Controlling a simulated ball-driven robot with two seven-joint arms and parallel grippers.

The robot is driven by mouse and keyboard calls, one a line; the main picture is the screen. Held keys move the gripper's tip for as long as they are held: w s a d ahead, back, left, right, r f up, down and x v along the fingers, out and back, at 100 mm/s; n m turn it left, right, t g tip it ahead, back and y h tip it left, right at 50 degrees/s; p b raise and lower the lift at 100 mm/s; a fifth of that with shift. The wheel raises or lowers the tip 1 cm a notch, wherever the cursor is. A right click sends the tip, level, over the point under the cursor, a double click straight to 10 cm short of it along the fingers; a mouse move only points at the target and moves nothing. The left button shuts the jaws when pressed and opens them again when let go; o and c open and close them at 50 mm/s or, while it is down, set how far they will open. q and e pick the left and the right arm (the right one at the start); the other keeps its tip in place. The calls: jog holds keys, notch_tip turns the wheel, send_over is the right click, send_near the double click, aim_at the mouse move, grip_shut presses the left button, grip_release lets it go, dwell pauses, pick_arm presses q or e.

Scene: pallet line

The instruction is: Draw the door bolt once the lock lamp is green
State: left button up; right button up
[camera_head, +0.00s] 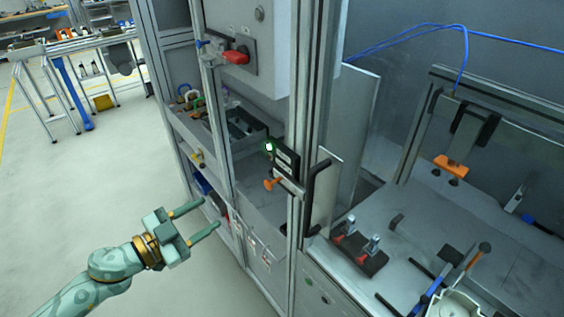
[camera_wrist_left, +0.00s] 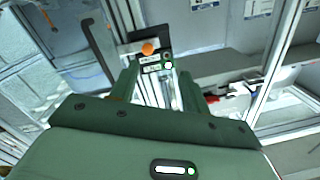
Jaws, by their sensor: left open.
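The lock box (camera_head: 284,158) is a dark block on the cabinet's upright post, with a lamp (camera_head: 269,147) glowing green with a whitish centre. Below it, the door bolt has an orange knob (camera_head: 272,183) on a metal bar. In the left wrist view, the orange knob (camera_wrist_left: 148,47) and the green lamp (camera_wrist_left: 168,65) show ahead, beyond the fingers. My left gripper (camera_head: 210,213) is open and empty, left of and below the knob, apart from it. My right gripper is not in view.
A black door handle (camera_head: 312,195) stands just right of the bolt. A red rotary switch (camera_head: 236,57) is on the cabinet above. Toggle clamps (camera_head: 362,248) sit on the bench at right. Open floor (camera_head: 95,190) lies left of the cabinet.

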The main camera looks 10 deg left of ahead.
aim_at(266, 186)
pick_arm(q)
jog(key=shift+n+g+h, duration=0.3)
jog(key=shift+n+h, duration=0.2)
jog(key=x, duration=0.5)
jog(key=d+p+x, duration=0.1)
jog(key=x, duration=0.5)
jog(key=s+r+x, duration=0.1)
jog(key=x, duration=0.4)
jog(key=shift+w+d, duration=0.2)
jog(key=shift+d, duration=0.3)
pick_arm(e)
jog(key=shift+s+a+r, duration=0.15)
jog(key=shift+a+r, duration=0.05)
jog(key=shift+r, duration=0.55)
pick_arm(q)
grip_shut()
jog(key=w+a, duration=0.2)
jog(key=a, duration=0.1)
jog(key=shift+w+a+r, duration=0.1)
jog(key=shift+w+a, duration=0.15)
jog(key=shift+w, duration=0.05)
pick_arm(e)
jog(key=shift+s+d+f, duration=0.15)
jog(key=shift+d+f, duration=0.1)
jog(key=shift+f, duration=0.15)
